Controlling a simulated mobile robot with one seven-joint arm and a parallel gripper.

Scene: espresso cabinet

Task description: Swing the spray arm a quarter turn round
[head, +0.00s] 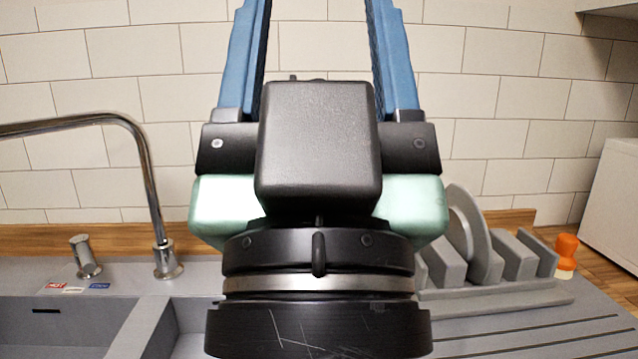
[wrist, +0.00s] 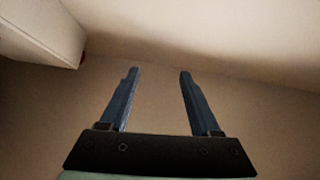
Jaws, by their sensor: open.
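A chrome tap with a long curved spout (head: 140,155) stands behind the sink at the left of the head view. Its spout reaches out past the left picture edge, so its end is hidden. I cannot tell whether this spout is the spray arm; no other such arm shows. My gripper (head: 318,8) fills the middle of the head view and points upward. Its two blue fingers are spread apart with nothing between them, and their tips are cut off by the top edge. The wrist view shows both fingers (wrist: 159,73) open and empty. My gripper is right of the tap, apart from it.
A short chrome tap handle (head: 84,256) stands left of the spout, near red and blue labels. Grey sink basins (head: 60,325) lie below. A grey dish rack (head: 500,262) with a plate, an orange-topped shaker (head: 566,255) and a white box (head: 612,205) are at the right.

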